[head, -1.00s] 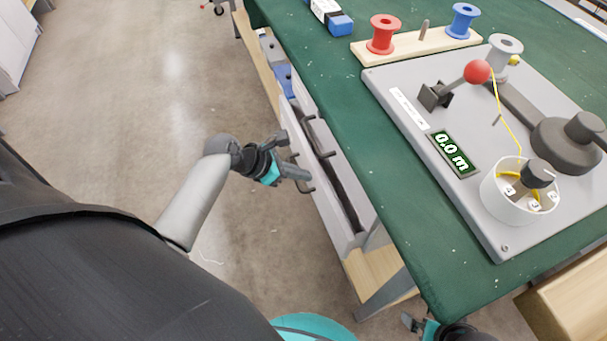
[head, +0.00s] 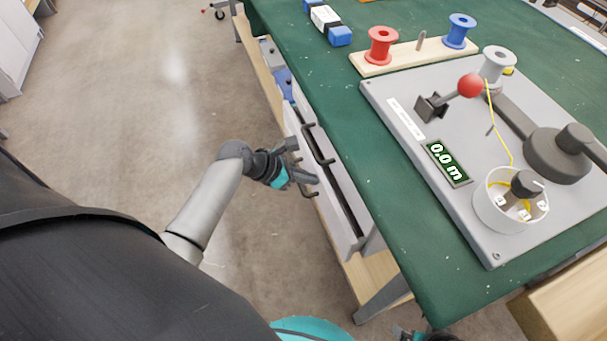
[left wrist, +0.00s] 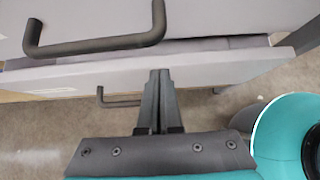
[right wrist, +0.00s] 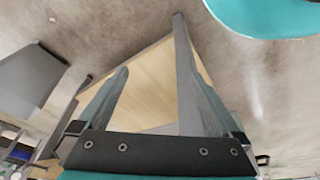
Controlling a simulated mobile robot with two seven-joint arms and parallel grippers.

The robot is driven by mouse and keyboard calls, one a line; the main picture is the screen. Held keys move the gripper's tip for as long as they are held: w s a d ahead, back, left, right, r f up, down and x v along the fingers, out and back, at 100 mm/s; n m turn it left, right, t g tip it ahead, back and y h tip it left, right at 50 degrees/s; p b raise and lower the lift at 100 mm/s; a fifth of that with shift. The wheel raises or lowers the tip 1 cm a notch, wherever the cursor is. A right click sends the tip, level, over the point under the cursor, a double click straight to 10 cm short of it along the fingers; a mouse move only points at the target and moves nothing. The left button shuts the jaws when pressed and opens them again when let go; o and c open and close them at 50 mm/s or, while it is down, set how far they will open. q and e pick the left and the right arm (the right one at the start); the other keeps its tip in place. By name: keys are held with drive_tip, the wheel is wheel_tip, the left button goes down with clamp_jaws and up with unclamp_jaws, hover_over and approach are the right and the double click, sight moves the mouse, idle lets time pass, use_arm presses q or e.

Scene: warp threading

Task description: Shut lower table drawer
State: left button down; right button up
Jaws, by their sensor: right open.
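The lower table drawer (head: 326,198) sticks out a little from under the green table, with a dark gap above its pale front. Its dark bar handle (head: 311,192) also shows in the left wrist view (left wrist: 120,103). My left gripper (head: 316,180) is at the drawer front near that handle. In the left wrist view its fingers (left wrist: 159,72) are together, with nothing seen between them, and their tips overlap the drawer's front panel (left wrist: 205,70). Whether they touch it is unclear. My right gripper (right wrist: 155,75) is open and empty, low by the table's near end.
The upper drawer's handle (head: 318,145) juts out just above; it also shows in the left wrist view (left wrist: 95,45). A wooden lower shelf (head: 370,275) and grey table leg (head: 385,295) are near the right gripper. The floor (head: 130,120) left of the table is clear.

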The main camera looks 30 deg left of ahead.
use_arm(q)
drive_tip(key=shift+w+d+r+p, duration=0.2)
drive_tip(key=shift+w+d+p, duration=0.2)
drive_tip(key=shift+p, duration=0.2)
drive_tip(key=shift+d+f, duration=0.1)
drive_tip(key=shift+f, duration=0.05)
use_arm(e)
drive_tip(key=shift+s+d+f+g, duration=0.15)
drive_tip(key=shift+s+f, duration=0.4)
drive_tip(key=shift+f, duration=0.3)
drive_tip(key=shift+s+d+f+g, duration=0.1)
drive_tip(key=shift+s+f+g, duration=0.05)
drive_tip(key=shift+s+f, duration=0.55)
drive_tip(key=shift+w+f, duration=0.1)
drive_tip(key=shift+w, duration=0.05)
use_arm(q)
drive_tip(key=shift+p+v, duration=0.7)
drive_tip(key=shift+v, duration=0.25)
drive_tip(key=p+v, duration=0.5)
drive_tip(key=v, duration=0.5)
use_arm(e)
drive_tip(key=s+d+f, duration=0.6)
drive_tip(key=s+f, duration=0.1)
drive_tip(key=s, duration=0.1)
drive_tip(key=shift+s+d+f+h, duration=0.15)
drive_tip(key=shift+s+d+h, duration=0.15)
drive_tip(key=shift+d+h, duration=0.1)
